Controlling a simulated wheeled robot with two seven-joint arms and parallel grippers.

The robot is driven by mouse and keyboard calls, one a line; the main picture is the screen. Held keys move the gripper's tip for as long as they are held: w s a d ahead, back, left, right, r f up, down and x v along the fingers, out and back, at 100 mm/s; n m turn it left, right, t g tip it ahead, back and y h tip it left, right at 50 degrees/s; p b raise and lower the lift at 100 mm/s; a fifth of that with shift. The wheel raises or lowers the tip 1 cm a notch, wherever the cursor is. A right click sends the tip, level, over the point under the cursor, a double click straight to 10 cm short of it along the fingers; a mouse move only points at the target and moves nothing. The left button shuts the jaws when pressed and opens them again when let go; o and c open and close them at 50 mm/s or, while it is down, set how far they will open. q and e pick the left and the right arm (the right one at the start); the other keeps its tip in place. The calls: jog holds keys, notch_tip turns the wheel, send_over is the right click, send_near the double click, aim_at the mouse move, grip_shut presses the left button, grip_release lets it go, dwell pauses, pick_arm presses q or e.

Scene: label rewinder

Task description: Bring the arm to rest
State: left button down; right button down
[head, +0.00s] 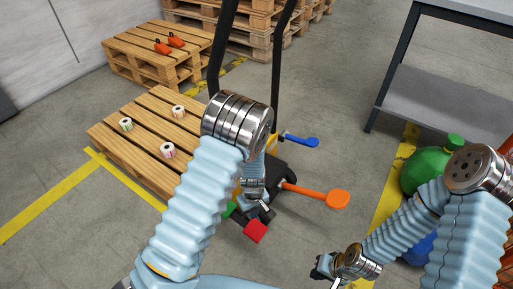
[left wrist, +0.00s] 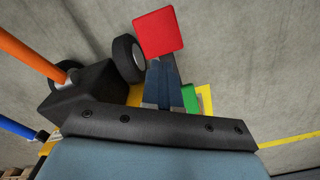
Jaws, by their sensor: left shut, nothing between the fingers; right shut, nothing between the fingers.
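My left arm rises from the lower left and bends over at a metal joint in the middle of the head view. My left gripper (head: 262,206) hangs below that joint, close to the machine's base and its red block (head: 255,231). In the left wrist view the gripper's fingers (left wrist: 166,75) are together and empty, pointing toward the red block (left wrist: 158,32). Whether they touch it I cannot tell. My right gripper (head: 326,268) is shut and empty, low over the floor at the lower right, apart from other things.
The dark-framed machine has an orange lever (head: 316,194) and a blue lever (head: 302,141). Label rolls (head: 168,150) lie on a pallet (head: 117,143) at left. A green ball-like object (head: 424,171) and grey-shelved table (head: 440,103) stand at right. Open floor lies between.

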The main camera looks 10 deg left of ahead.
pick_arm(q)
jog(key=s+d+f+m+h, duration=0.1)
jog(key=s+m+h, duration=0.1)
jog(key=s, duration=0.5)
jog(key=s+d+f+m+h, duration=0.1)
jog(key=s+m, duration=0.3)
jog(key=s, duration=0.4)
jog(key=shift+d+t+h, duration=0.25)
jog(key=shift+t+h, duration=0.05)
jog(key=shift+h, duration=0.3)
